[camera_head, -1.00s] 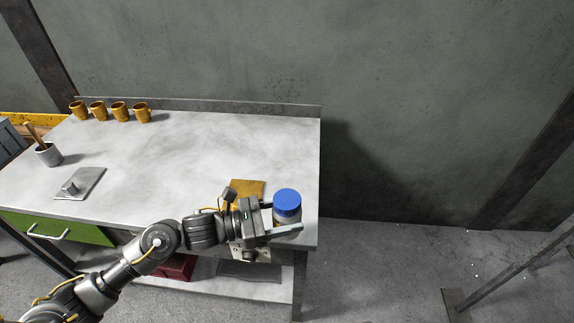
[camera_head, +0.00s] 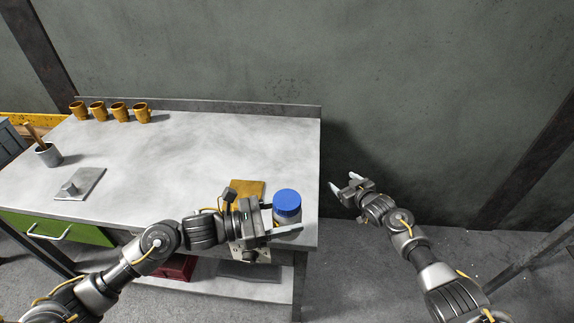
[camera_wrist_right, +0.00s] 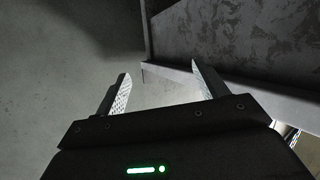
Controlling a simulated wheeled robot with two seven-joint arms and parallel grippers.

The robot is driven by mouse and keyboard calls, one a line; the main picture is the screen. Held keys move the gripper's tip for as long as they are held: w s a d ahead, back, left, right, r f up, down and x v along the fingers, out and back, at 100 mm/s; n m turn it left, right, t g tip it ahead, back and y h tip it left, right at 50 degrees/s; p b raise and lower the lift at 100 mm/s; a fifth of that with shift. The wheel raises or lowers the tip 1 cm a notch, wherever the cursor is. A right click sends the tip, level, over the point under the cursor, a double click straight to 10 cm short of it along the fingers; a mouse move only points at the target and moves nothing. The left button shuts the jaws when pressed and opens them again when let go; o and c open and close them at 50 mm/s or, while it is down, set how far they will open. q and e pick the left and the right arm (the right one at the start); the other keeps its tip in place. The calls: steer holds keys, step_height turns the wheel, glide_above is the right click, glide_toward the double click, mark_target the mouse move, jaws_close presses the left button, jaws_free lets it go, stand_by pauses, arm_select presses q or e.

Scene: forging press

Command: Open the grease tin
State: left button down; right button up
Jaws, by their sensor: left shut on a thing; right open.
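My right gripper (camera_head: 345,187) is open and empty, beyond the bench's right edge and apart from the tin. Its two spread fingers (camera_wrist_right: 160,88) also show in the right wrist view, with the floor and a bench edge beyond them and no tin in sight.
The grey bench (camera_head: 180,160) carries several orange mugs (camera_head: 120,111) at its back left, a pot with a handle (camera_head: 47,154), a grey plate (camera_head: 80,184) and a tan square (camera_head: 247,191) left of the tin. The bench's middle is clear. A wall stands behind.

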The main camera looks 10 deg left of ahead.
steer(key=w+a+r+n+y, duration=0.25)
steer(key=a+r, duration=0.25)
steer(key=r, duration=0.5)
steer(key=w+a+r+n+y, duration=0.1)
steer(key=a+r+n+y, duration=0.3)
steer(key=r, duration=0.6)
steer(key=s+a+r+n+g+y, duration=0.1)
steer(key=s+a+r+n+g, duration=0.35)
steer(key=s+a+r, duration=0.35)
steer(key=s+a+r+n+g+y, duration=0.2)
steer(key=s+a+r+n+g, duration=0.4)
steer(key=a, duration=0.5)
steer(key=s+a+n+g+h, duration=0.35)
steer(key=s+h, duration=0.35)
steer(key=s, duration=0.8)
steer(key=t+h, duration=0.1)
steer(key=h, duration=0.8)
glide_above(287, 199)
steer(key=f, duration=0.1)
steer(key=a+f, duration=0.1)
steer(key=shift+f+m, duration=0.35)
steer(key=shift+d+r+t+h, duration=0.1)
steer(key=shift+d+t+h, duration=0.25)
steer(key=shift+d, duration=0.15)
steer(key=shift+f, duration=4.05)
